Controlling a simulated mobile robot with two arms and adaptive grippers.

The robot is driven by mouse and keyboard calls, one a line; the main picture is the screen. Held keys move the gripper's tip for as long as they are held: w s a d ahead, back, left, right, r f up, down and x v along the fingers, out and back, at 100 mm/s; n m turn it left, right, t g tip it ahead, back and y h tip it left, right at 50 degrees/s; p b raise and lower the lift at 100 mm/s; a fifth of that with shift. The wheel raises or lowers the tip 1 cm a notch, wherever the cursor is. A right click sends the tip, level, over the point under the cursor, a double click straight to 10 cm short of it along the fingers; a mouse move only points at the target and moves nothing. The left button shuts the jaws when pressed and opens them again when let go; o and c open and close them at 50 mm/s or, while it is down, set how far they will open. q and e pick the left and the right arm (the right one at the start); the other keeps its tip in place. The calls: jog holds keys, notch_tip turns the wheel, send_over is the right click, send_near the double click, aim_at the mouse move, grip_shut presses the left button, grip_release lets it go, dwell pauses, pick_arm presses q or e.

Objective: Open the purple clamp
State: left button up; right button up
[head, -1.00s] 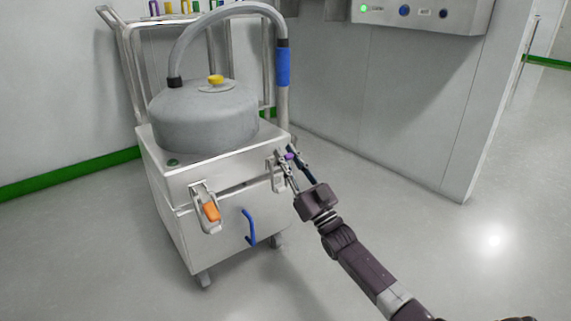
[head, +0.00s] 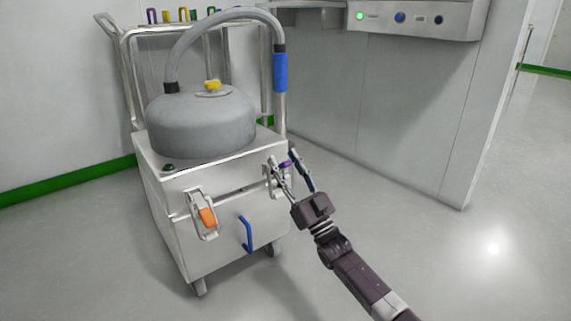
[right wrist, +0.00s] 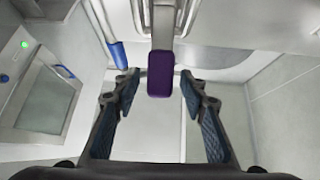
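The purple clamp's handle (head: 286,164) is on the right side of the steel box, just under the grey domed lid's base. My right gripper (head: 284,158) is at it, with one finger on each side. In the right wrist view the purple handle (right wrist: 160,74) hangs from a metal bracket (right wrist: 162,24) between the tips of my open right gripper (right wrist: 158,82). A narrow gap shows on both sides, so the fingers do not look closed on it. The clamp's metal parts are partly hidden by the fingers in the head view. My left gripper is not in view.
An orange clamp (head: 208,217) and a blue handle (head: 246,234) are on the box's front (head: 180,235). A hose (head: 225,15) arches from the domed lid (head: 205,122) to a blue-sleeved pipe (head: 280,72). A wall panel (head: 415,20) stands behind. The floor at right is clear.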

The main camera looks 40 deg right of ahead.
jog(key=shift+s+f, duration=0.1)
jog(key=v, duration=1.1)
jog(key=shift+s+f, duration=0.2)
jog(key=shift+s, duration=0.1)
